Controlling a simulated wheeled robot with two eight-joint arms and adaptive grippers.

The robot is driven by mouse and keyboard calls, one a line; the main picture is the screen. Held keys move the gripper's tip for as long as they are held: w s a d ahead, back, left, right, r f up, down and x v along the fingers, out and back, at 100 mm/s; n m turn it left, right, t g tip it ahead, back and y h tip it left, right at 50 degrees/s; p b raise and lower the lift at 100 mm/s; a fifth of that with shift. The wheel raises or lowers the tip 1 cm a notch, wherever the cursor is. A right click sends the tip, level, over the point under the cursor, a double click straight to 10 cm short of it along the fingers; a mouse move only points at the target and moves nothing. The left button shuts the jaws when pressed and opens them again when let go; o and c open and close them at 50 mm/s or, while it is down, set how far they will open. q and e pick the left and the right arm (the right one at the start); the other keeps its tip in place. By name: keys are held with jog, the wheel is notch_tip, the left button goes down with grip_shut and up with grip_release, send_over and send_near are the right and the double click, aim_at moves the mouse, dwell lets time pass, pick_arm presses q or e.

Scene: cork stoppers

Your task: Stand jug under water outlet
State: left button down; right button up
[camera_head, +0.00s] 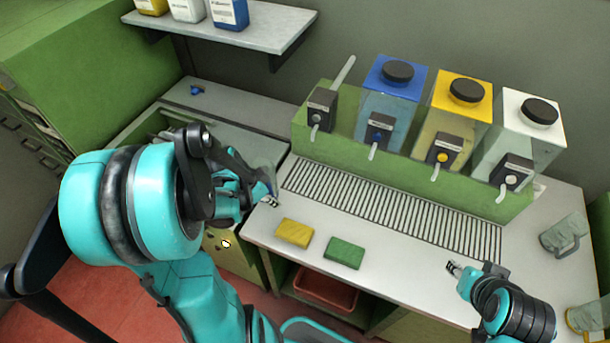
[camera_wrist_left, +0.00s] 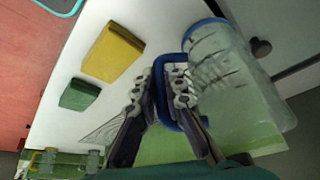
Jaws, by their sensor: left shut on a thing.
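A clear jug (camera_wrist_left: 230,75) with a blue rim and a blue handle (camera_wrist_left: 166,95) shows close up in the left wrist view. My left gripper (camera_head: 268,200) is shut on the handle, and the fingers (camera_wrist_left: 163,85) lie on either side of it. In the head view my arm and gripper hide most of this jug. A tap with a grey pipe (camera_head: 344,72) is at the left end of the green dispenser stand (camera_head: 400,173), above the slatted drip grate (camera_head: 390,210). My right gripper (camera_head: 468,268) is low over the right of the counter; its jaw opening is unclear.
Blue (camera_head: 393,90), yellow (camera_head: 460,105) and white (camera_head: 520,125) tanks with taps line the stand. Yellow (camera_head: 294,233) and green (camera_head: 344,253) sponges lie before the grate. Another jug (camera_head: 562,235) stands at right, a yellow-rimmed one (camera_head: 588,318) at the edge. The grate is clear.

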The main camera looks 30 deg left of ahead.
pick_arm(q)
jog(key=shift+s+a+r, duration=0.1)
jog(key=shift+a, duration=0.15)
jog(key=w+d+f+b, duration=0.1)
jog(key=w+d, duration=0.2)
jog(key=w, duration=0.2)
jog(key=w+d+f+b, duration=0.1)
jog(key=w+d, duration=0.2)
jog(key=w, duration=0.2)
jog(key=w+d+f+b, duration=0.1)
jog(key=w+d, duration=0.2)
jog(key=w, duration=0.2)
jog(key=shift+w, duration=0.1)
jog(key=shift+a+f, duration=0.1)
jog(key=shift+f, duration=0.25)
